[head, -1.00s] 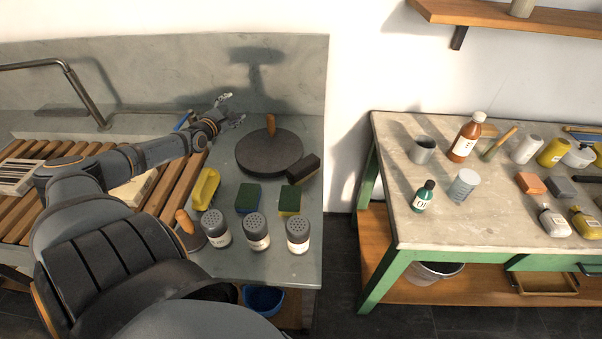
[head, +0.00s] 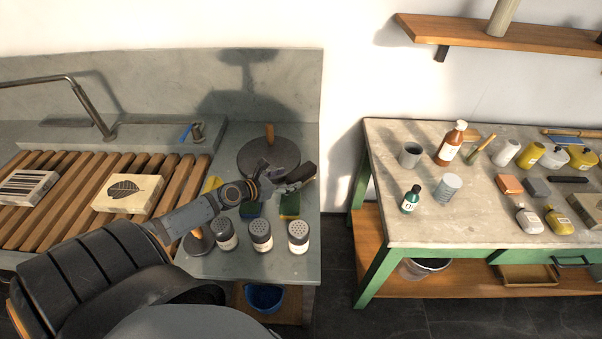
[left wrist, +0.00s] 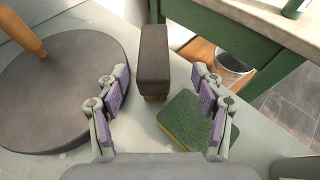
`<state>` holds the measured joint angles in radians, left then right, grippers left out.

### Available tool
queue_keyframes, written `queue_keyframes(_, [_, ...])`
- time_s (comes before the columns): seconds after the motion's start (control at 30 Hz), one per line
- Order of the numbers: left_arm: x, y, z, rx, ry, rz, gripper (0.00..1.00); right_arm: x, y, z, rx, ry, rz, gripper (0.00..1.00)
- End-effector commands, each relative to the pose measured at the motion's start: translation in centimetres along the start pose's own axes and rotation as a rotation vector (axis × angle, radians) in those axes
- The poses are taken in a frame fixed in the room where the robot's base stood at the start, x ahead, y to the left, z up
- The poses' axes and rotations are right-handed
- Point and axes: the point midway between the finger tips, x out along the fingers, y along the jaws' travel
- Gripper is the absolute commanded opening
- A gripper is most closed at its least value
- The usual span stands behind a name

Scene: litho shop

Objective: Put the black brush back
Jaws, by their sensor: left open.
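The black brush (head: 304,172) is a dark block that lies on the grey counter beside the round dark disc with a wooden handle. In the left wrist view the black brush (left wrist: 154,52) points away from me, with brown bristles low at its near end. My left gripper (head: 287,180) is open and empty, just at the brush's near side. In the left wrist view my left gripper (left wrist: 158,82) has its two fingers apart, one on each side of the brush's line. My right gripper is not in view.
The round disc (left wrist: 62,95) lies close left of the brush. A green-and-yellow sponge (left wrist: 198,122) lies near the right finger. Several shaker jars (head: 260,236) stand in front. A green-framed table (head: 395,215) stands right, across a gap.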

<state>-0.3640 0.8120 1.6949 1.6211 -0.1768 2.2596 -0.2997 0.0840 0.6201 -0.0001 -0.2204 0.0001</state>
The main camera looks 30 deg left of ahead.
Motion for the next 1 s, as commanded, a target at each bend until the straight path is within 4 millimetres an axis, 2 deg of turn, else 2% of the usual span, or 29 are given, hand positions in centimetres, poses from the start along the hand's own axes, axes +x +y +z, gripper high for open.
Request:
queue_keyframes(0.13, [2.1,0.1,0.1,0.0,-0.005,0.003,0.68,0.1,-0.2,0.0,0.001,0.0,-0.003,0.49])
queue_keyframes(0.37, [2.9,0.2,0.0,0.003,-0.001,0.001,0.68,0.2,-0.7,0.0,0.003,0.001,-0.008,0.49])
queue_keyframes(0.6, [6.6,0.9,0.5,-0.003,-0.004,0.002,0.68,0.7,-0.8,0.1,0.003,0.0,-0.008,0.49])
queue_keyframes(0.7, [7.6,0.9,0.5,0.001,-0.002,0.001,0.68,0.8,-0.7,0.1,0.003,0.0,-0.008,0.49])
queue_keyframes(0.93, [7.8,0.9,0.5,0.003,0.001,0.001,0.68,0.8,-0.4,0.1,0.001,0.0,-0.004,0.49])
queue_keyframes(0.97, [7.8,0.9,0.5,0.003,0.001,0.001,0.67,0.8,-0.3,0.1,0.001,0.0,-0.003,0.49])
queue_keyframes(1.0, [7.8,0.9,0.5,0.003,0.001,0.001,0.61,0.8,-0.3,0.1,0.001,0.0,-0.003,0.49])
